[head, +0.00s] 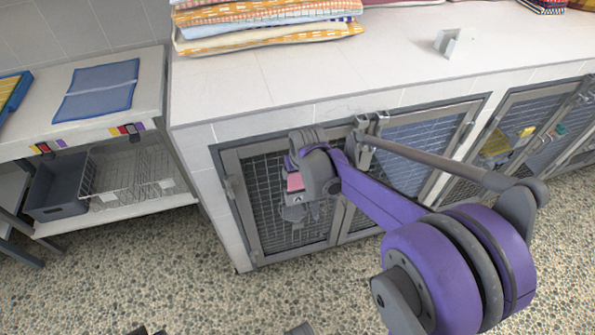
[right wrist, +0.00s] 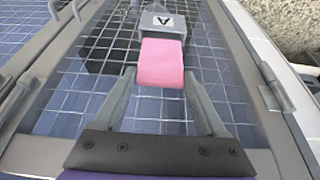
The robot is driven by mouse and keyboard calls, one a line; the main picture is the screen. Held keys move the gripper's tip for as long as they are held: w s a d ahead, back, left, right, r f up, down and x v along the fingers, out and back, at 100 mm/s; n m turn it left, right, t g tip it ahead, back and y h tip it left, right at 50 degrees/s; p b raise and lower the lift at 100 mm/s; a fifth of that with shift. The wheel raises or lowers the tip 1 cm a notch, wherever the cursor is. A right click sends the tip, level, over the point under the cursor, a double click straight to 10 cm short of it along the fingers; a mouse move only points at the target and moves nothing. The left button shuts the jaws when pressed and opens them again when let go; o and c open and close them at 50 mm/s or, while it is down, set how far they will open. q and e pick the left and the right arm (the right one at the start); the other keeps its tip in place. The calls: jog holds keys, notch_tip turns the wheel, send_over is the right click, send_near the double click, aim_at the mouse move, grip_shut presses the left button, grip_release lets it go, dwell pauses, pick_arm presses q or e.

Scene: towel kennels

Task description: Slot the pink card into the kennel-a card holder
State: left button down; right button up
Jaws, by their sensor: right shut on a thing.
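The pink card (right wrist: 161,66) is between the fingers of my right gripper (right wrist: 160,76), which is shut on it. In the right wrist view, the card's far end meets the grey card holder (right wrist: 163,24), which bears a dark letter A. I cannot tell how far, if at all, the card sits inside the holder. In the head view, the pink card (head: 295,182) shows small in front of the left kennel door (head: 262,205), just above the grey holder (head: 293,199). My right wrist partly hides this spot.
Mesh kennel doors with grey frames line the tiled counter (head: 270,80). Folded towels (head: 265,25) lie on top, with a small grey stand (head: 455,43) farther right. A side table with a blue mat (head: 98,90) and a wire basket (head: 130,175) stands left.

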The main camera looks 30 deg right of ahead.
aim_at(297, 183)
jog(key=shift+f+b, duration=1.65)
jog(key=shift+f, duration=0.95)
jog(key=o, duration=1.3)
jog(key=p+v, duration=0.2)
jog(key=v, duration=0.9)
jog(key=s+a+r+n+p, duration=0.1)
jog(key=s+a+r+p, duration=0.1)
jog(key=s+a+p, duration=0.1)
jog(key=s+a+r+n+p, duration=0.1)
jog(key=s+a+r+p, duration=0.2)
jog(key=s+p, duration=0.2)
jog(key=s+a+r+t+y+p, duration=0.1)
jog(key=s+a+r+p, duration=0.2)
jog(key=s, duration=0.6)
jog(key=shift+s+a+r+n+p, duration=0.1)
jog(key=shift+s+r+n+p, duration=0.15)
jog(key=shift+n+p, duration=0.25)
